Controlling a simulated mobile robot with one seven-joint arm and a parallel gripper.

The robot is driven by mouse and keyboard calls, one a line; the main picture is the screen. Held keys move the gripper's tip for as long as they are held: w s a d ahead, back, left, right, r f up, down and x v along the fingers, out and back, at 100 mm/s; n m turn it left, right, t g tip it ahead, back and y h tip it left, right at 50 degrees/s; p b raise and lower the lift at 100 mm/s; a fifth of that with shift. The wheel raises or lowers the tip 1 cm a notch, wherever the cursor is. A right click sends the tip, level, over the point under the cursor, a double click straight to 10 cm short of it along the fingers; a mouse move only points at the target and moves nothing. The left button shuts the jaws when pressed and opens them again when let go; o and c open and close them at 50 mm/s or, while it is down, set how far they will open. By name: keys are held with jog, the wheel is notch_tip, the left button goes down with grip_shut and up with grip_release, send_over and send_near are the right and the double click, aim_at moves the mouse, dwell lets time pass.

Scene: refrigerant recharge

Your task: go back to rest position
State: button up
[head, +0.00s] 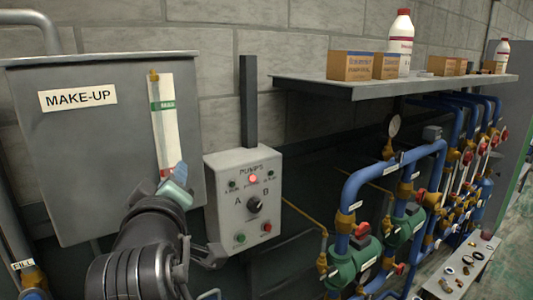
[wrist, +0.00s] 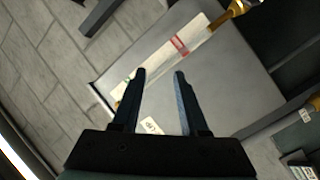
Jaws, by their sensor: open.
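My gripper (head: 178,178) is raised at the lower left of the head view, in front of the grey make-up tank (head: 75,150). Part of it is hidden by my own wrist there. In the wrist view my gripper (wrist: 159,75) is open, with two dark fingers apart and nothing between them. Beyond the fingers lie the tank's grey face (wrist: 235,85) and its white level gauge (wrist: 175,50) with a red band. Whether the fingers touch the tank is hard to tell, but a gap seems to show.
A pump control box (head: 245,195) with a knob and lit red lamp stands right of my gripper. A shelf (head: 350,88) with boxes and bottles juts out above blue pipes (head: 350,190) and green pumps (head: 350,262). A low bench (head: 455,280) holds small parts at lower right.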

jog(key=s+d+r+m+t+h, duration=0.1)
jog(key=s+d+r+m+t, duration=0.4)
jog(key=s+d+r, duration=0.2)
jog(key=s+d+r+m+t+h, duration=0.2)
jog(key=s+d+r+m+t, duration=0.3)
jog(key=s+d+r, duration=0.3)
jog(key=s+r+m, duration=0.1)
jog(key=s+r, duration=0.2)
jog(key=r, duration=0.3)
jog(key=shift+s+d+r+t+h, duration=0.25)
jog(key=shift+s+r+t+h, duration=0.05)
jog(key=shift+s+t, duration=0.1)
jog(key=shift+o, duration=0.2)
